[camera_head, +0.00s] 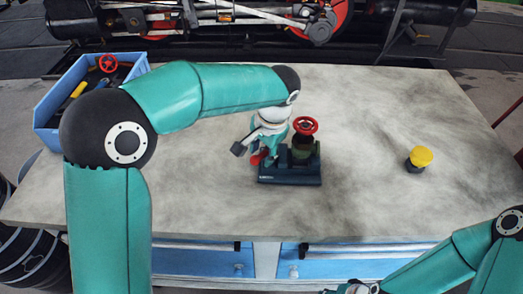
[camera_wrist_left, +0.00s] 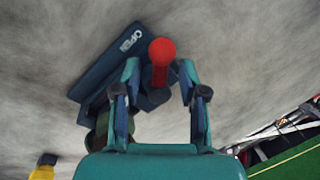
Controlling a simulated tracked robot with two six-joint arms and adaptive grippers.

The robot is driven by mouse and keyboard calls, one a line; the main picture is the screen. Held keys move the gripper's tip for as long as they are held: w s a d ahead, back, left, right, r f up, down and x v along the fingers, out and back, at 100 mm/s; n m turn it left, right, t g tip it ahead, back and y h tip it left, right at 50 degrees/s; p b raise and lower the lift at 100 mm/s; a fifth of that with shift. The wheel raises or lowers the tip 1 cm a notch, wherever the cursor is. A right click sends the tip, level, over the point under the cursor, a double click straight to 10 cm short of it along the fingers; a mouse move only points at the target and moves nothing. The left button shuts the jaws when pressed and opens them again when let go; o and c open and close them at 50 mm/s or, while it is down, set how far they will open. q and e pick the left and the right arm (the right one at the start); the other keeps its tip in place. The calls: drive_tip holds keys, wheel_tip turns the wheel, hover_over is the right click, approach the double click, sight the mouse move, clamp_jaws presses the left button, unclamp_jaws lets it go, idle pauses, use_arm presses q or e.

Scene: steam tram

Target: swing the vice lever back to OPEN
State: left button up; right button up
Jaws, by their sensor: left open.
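The vice (camera_head: 290,178) is a dark blue block on the workbench, with a green valve body standing in it under a red handwheel (camera_head: 305,125). Its lever ends in a red ball knob (camera_head: 258,158), partly hidden by my left gripper (camera_head: 253,151). In the left wrist view, the white word OPEN shows on the vice base (camera_wrist_left: 104,66). The red knob (camera_wrist_left: 162,50) lies between and just past the fingertips of my left gripper (camera_wrist_left: 160,72), which are open with a gap on each side. My right gripper (camera_head: 354,287) is cut off at the bottom edge.
A blue crate (camera_head: 42,110) with tools and a red wheel stands at the bench's left end. A yellow-topped button (camera_head: 420,157) sits to the right; it also shows in the left wrist view (camera_wrist_left: 44,168). The bench (camera_head: 370,110) is otherwise clear. The steam tram stands behind.

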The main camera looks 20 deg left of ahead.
use_arm(q)
drive_tip(key=shift+r, duration=0.1)
wheel_tip(320, 180, up, 12)
drive_tip(key=s+d, duration=0.1)
drive_tip(key=d, duration=0.1)
drive_tip(key=shift+f, duration=0.25)
idle(0.4)
